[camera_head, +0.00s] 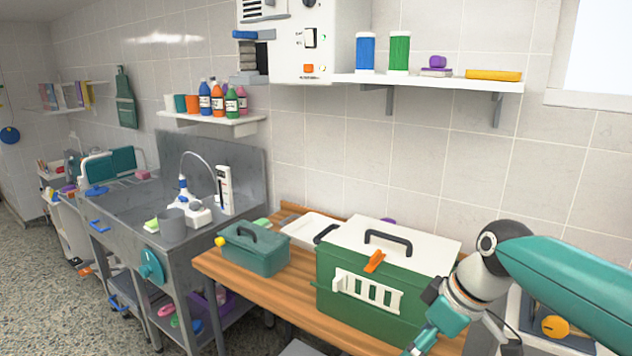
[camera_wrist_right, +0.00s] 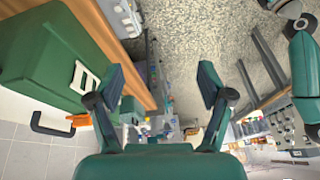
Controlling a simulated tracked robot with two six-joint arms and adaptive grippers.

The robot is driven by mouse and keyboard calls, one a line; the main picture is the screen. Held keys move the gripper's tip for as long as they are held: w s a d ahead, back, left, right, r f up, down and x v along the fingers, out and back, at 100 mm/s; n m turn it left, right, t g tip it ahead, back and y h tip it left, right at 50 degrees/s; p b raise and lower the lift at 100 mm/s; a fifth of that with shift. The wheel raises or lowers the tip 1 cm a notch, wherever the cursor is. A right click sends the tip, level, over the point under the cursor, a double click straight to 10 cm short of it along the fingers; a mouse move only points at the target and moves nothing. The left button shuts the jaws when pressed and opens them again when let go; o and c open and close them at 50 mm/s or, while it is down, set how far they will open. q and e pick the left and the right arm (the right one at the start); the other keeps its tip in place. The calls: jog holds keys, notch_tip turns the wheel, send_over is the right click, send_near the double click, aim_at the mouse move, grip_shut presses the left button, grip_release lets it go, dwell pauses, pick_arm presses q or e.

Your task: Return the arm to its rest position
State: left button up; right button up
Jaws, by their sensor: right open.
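My right arm (camera_head: 575,280), teal with a dark grey and white wrist, comes in from the right edge of the head view. My right gripper (camera_wrist_right: 161,82) is open and empty in the wrist view, its two dark teal fingers wide apart. In the head view the gripper is partly cut off by the bottom edge, in front of the right end of the green carrier (camera_head: 365,285). The carrier has a white lid, a dark handle and an orange latch. It also shows at the left of the wrist view (camera_wrist_right: 40,62), beside the fingers. My left gripper is not in view.
The wooden table (camera_head: 285,300) also bears a smaller teal box (camera_head: 255,250) and a white tray (camera_head: 310,228). A steel sink bench (camera_head: 120,215) stands to the left. A wall shelf (camera_head: 430,82) hangs above. Speckled floor (camera_head: 45,300) is open at the lower left.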

notch_tip(320, 180, down, 24)
jog(key=s+a+f+m+g, duration=0.1)
jog(key=s+a+m, duration=0.15)
jog(key=m, duration=0.25)
jog(key=s+a+f+m, duration=0.2)
jog(key=s+f+m, duration=0.4)
jog(key=s+f, duration=1)
jog(key=shift+s+f+m+g, duration=0.2)
jog(key=shift+s+m+g, duration=0.1)
jog(key=shift+s, duration=0.7)
